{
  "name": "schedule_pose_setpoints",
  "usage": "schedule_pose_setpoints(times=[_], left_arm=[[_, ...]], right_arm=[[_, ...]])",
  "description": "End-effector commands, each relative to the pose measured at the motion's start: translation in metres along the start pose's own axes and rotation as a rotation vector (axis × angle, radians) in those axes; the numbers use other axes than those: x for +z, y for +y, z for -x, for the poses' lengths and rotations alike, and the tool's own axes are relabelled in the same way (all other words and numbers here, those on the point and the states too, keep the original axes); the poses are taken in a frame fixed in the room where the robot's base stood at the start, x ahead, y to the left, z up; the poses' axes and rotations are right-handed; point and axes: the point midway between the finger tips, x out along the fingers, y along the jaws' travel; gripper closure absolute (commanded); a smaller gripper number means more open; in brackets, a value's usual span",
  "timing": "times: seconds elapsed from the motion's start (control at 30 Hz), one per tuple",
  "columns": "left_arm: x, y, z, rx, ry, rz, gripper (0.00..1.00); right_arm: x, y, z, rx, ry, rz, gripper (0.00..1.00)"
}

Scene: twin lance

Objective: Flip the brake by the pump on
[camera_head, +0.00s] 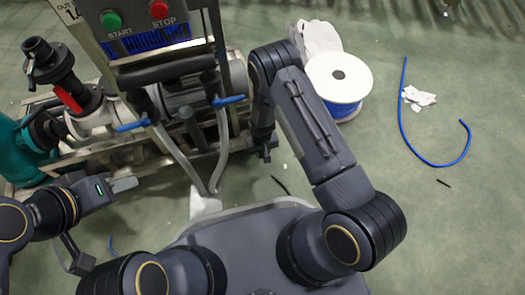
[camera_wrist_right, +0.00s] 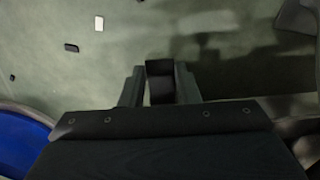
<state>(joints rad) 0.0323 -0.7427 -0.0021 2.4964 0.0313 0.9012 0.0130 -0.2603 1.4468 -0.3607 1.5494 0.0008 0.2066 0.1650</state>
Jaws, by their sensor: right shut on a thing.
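The pump assembly stands on a metal frame (camera_head: 105,155) at the upper left, with a teal motor housing (camera_head: 25,150) at its left end. A red lever (camera_head: 68,98) and blue handles (camera_head: 230,100) sit on its pipework. I cannot tell which part is the brake. My right gripper (camera_wrist_right: 160,88) is shut on a small dark block (camera_wrist_right: 160,68), near the floor to the right of the pump.
A control box with a green START button (camera_head: 111,20) and a red STOP button (camera_head: 158,9) stands above the pump. A white cable reel (camera_head: 340,78), blue cable (camera_head: 402,120) and crumpled paper (camera_head: 418,98) lie to the right.

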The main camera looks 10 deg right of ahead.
Motion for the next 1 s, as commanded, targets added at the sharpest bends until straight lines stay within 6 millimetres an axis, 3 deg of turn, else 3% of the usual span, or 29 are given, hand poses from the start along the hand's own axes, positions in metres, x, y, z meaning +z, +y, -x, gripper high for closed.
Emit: schedule_pose_setpoints(times=[0.63, 1.0], left_arm=[[0.000, 0.000, 0.000, 0.000, 0.000, 0.000, 0.64], [0.000, 0.000, 0.000, 0.000, 0.000, 0.000, 0.64]], right_arm=[[0.008, 0.001, -0.021, 0.003, 0.376, 0.000, 0.94], [0.007, 0.002, -0.026, 0.003, 0.478, -0.002, 0.94]])
